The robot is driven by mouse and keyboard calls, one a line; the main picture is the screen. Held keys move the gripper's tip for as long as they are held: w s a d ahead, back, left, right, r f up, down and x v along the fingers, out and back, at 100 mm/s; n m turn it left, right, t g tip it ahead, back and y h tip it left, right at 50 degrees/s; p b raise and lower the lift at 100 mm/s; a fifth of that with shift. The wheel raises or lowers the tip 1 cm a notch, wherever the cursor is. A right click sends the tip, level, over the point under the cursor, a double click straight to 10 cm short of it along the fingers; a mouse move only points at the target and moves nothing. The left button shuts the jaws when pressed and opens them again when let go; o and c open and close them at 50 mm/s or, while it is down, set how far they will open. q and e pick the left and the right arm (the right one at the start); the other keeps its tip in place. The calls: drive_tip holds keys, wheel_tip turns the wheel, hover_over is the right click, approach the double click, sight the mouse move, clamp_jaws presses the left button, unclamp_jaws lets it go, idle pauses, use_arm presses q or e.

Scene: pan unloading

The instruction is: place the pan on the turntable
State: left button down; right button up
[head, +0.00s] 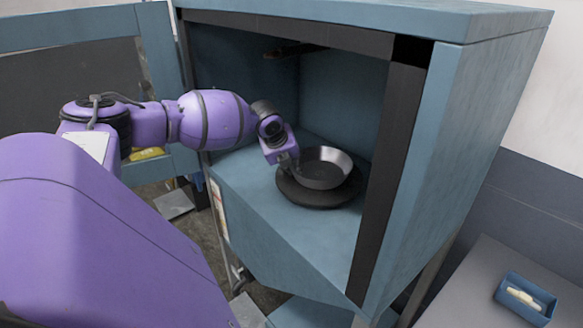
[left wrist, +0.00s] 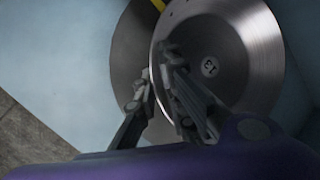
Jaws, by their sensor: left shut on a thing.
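The pan (head: 325,170) is a round metal dish with sloping sides, inside the open blue cabinet. It is over the dark round turntable (head: 310,197), which shows around its lower left; I cannot tell whether the pan's base touches it. My left gripper (head: 291,160) is shut on the pan's left rim. In the left wrist view, the fingers (left wrist: 162,78) pinch the edge of the pan (left wrist: 232,50), which has a small marked disc at its centre. Part of the turntable (left wrist: 128,55) shows behind it, off to the left. My right gripper is not in view.
The blue cabinet (head: 455,130) has a dark post (head: 388,170) at its right front corner and an open door (head: 80,35) at the left. Bare cabinet floor (head: 270,215) lies in front of the turntable. A small blue bin (head: 525,300) stands on a grey surface at lower right.

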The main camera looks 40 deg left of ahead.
use_arm(q)
drive_tip(key=c, duration=2)
unclamp_jaws()
drive_tip(key=shift+o, duration=0.9)
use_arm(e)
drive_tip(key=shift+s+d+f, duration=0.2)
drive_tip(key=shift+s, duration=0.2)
use_arm(q)
drive_tip(key=p+v, duration=0.1)
drive_tip(key=v, duration=1.1)
drive_tip(key=shift+p, duration=0.35)
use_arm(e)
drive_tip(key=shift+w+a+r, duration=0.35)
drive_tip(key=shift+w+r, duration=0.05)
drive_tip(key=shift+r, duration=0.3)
